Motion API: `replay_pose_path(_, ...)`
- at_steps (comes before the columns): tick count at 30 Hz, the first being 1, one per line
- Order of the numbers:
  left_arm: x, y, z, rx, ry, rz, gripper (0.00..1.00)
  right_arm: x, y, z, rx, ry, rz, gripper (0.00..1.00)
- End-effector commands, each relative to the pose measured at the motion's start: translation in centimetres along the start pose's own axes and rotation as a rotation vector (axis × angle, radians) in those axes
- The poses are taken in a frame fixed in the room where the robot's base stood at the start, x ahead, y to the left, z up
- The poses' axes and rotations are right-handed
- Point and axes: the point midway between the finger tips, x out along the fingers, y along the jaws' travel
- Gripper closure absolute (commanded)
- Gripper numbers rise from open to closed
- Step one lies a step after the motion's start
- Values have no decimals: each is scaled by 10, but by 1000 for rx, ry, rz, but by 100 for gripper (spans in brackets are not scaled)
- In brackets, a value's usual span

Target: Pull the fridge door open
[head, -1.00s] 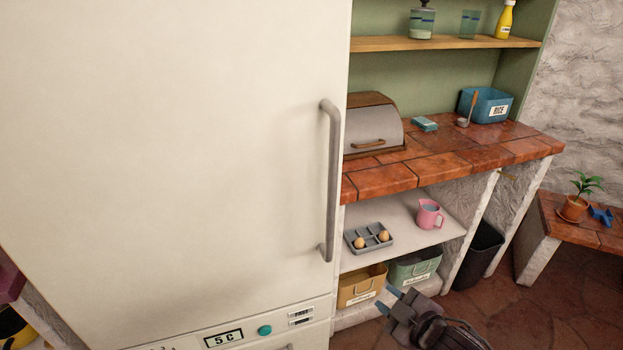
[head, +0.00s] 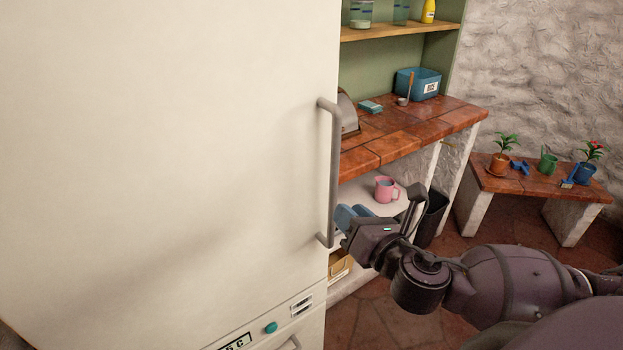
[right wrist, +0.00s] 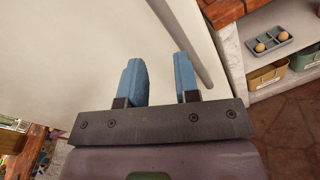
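The fridge door (head: 150,160) is a large cream panel that fills the left half of the head view, and it looks shut. Its grey vertical bar handle (head: 334,175) runs along the door's right edge. In the right wrist view the handle (right wrist: 195,55) slants past the upper right of the fingers. My right gripper (head: 348,219) has blue fingers and is close to the lower end of the handle. In the right wrist view its fingers (right wrist: 159,78) are apart with nothing between them, and the handle is beyond them. My left gripper is not in view.
A tiled counter (head: 420,127) with a blue bin (head: 417,84) stands right of the fridge. A pink jug (head: 386,189) sits on the shelf below. A low bench (head: 535,186) with plants is at the right. Floor (head: 385,320) in front of the shelves is clear.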

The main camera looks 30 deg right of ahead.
Motion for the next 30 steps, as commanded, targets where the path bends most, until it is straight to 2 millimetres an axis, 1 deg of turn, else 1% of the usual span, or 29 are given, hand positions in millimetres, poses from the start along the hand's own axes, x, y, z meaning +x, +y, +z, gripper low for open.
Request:
replay_pose_path(3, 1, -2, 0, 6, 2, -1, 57, -4, -1, 11, -191, -55, -36, 71)
replay_pose_path(6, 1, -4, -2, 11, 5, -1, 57, -4, -5, 15, -310, -72, -69, 71)
replay_pose_path(9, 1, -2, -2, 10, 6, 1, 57, -4, -7, 15, -379, -72, -84, 71)
replay_pose_path(14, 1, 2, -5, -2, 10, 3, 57, 0, -8, 16, -413, -70, -85, 71)
replay_pose_path(17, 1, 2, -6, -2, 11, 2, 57, 9, -8, 17, -413, -72, -85, 71)
replay_pose_path(20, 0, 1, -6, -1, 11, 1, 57, 22, -9, 18, -412, -72, -86, 71)
replay_pose_path(30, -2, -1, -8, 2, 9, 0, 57, 78, -12, 23, -410, -71, -84, 71)
